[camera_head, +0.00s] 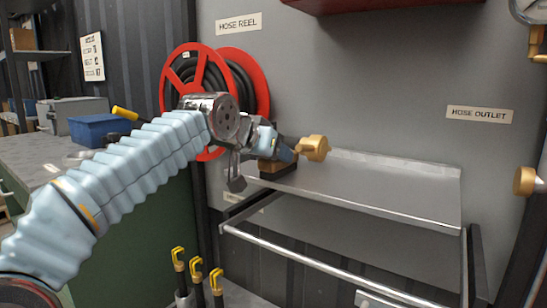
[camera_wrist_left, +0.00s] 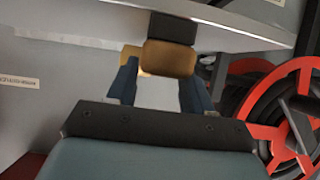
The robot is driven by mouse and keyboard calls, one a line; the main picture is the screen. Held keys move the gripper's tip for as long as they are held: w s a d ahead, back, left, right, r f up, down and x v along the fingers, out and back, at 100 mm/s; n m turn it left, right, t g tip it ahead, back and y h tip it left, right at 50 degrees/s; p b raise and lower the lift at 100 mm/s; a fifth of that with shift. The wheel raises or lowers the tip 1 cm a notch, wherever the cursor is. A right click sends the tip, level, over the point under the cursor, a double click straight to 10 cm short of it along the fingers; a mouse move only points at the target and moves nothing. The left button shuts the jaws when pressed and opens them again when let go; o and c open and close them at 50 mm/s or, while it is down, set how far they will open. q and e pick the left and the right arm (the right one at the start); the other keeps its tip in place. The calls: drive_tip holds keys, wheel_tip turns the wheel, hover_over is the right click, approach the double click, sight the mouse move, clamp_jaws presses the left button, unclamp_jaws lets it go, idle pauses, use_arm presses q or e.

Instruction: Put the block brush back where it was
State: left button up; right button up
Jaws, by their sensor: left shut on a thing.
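The block brush (camera_head: 269,166) has a brown wooden block and dark bristles facing down. It is at the left end of the metal shelf (camera_head: 380,187), and its bristles appear to be at the shelf surface; I cannot tell whether they touch. My left gripper (camera_head: 286,153) comes in from the left and is shut on the block. In the left wrist view the tan block (camera_wrist_left: 170,58) sits between the two blue fingers (camera_wrist_left: 160,78), with the dark bristles against the shelf. My right gripper is not in view.
A brass fitting (camera_head: 313,148) shows just right of the gripper. A red hose reel (camera_head: 181,75) is on the wall behind my arm. A rail (camera_head: 320,266) runs below the shelf. The shelf's middle and right are clear. A blue bin (camera_head: 95,130) stands on the left bench.

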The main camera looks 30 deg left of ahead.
use_arm(q)
drive_tip(key=shift+w+f, duration=0.1)
drive_tip(key=shift+f, duration=0.05)
drive_tip(key=o, duration=1.1)
drive_tip(key=shift+r, duration=0.2)
drive_tip(key=v, duration=1.2)
drive_tip(key=shift+f, duration=0.15)
